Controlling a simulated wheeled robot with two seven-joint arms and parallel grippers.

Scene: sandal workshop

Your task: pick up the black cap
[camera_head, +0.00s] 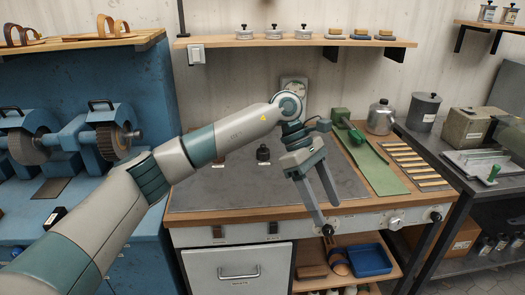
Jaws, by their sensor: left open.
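A small black cap (263,154) with a narrower top stands upright on the grey top of the workbench (225,190), with a small label in front of it. My left gripper (329,216) reaches in from the left and hangs to the right of the cap, fingers pointing down toward the bench's front edge. Its two fingers are spread apart with nothing between them. The gripper appears apart from the cap. My right gripper is not in view.
A green mat (378,168) and several tan strips (415,165) lie at the bench's right. A silver pot (380,117) stands behind them. A shelf (300,42) hangs above. Blue grinding machines (75,135) stand left. The grey bench top around the cap is mostly clear.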

